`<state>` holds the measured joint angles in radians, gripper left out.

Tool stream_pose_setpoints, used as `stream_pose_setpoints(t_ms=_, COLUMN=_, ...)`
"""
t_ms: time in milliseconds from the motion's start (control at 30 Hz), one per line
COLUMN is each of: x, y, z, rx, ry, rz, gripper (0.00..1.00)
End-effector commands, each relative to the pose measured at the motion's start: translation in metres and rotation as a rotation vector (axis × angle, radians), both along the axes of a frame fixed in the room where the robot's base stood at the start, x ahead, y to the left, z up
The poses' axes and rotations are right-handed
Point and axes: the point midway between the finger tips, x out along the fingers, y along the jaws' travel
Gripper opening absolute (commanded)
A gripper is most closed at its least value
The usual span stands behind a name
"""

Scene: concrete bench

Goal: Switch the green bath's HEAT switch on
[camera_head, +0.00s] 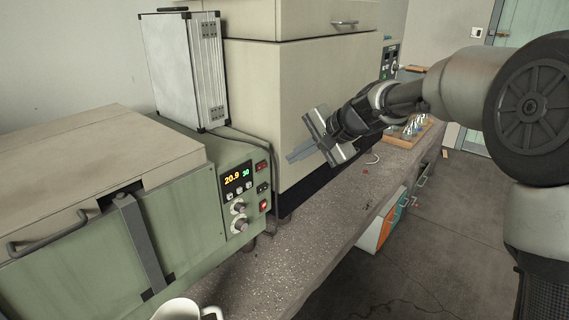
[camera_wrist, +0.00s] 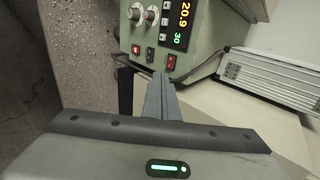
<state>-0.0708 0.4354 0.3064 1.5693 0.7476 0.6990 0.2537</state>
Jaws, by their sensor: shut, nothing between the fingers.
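The green bath (camera_head: 180,215) stands at the left of the bench in the head view, and its front also shows in the wrist view (camera_wrist: 205,30). Its panel has a display (camera_head: 238,178), two knobs and a column of three switches. The lowest switch (camera_head: 264,205) looks bright red, the middle one (camera_head: 263,187) dark, and the top one (camera_head: 262,167) dull red. I cannot read which is HEAT. My gripper (camera_head: 291,157) is shut and empty, right of the panel and apart from it. In the wrist view the fingertips (camera_wrist: 161,76) point toward the top switch (camera_wrist: 171,62).
A pale metal case (camera_head: 185,65) stands behind the panel. A large beige cabinet (camera_head: 270,110) is behind my gripper. A white mug (camera_head: 178,309) sits at the front of the speckled bench (camera_head: 285,260). The bench right of the panel is mostly clear.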

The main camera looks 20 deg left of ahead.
Motion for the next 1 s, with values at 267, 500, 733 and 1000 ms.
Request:
stream_pose_setpoints(t_ms=267, x=-0.006, y=-0.014, z=0.014, rx=0.0, ry=0.0, rz=0.0, gripper=0.0)
stream_pose_setpoints(t_ms=500, x=-0.006, y=-0.015, z=0.015, rx=0.0, ry=0.0, rz=0.0, gripper=0.0)
stream_pose_setpoints(t_ms=733, x=-0.018, y=-0.011, z=-0.005, rx=0.073, ry=0.104, rz=-0.03, gripper=0.0)
stream_pose_setpoints(t_ms=1000, x=-0.058, y=0.005, z=-0.058, rx=0.507, ry=0.609, rz=-0.233, gripper=0.0)
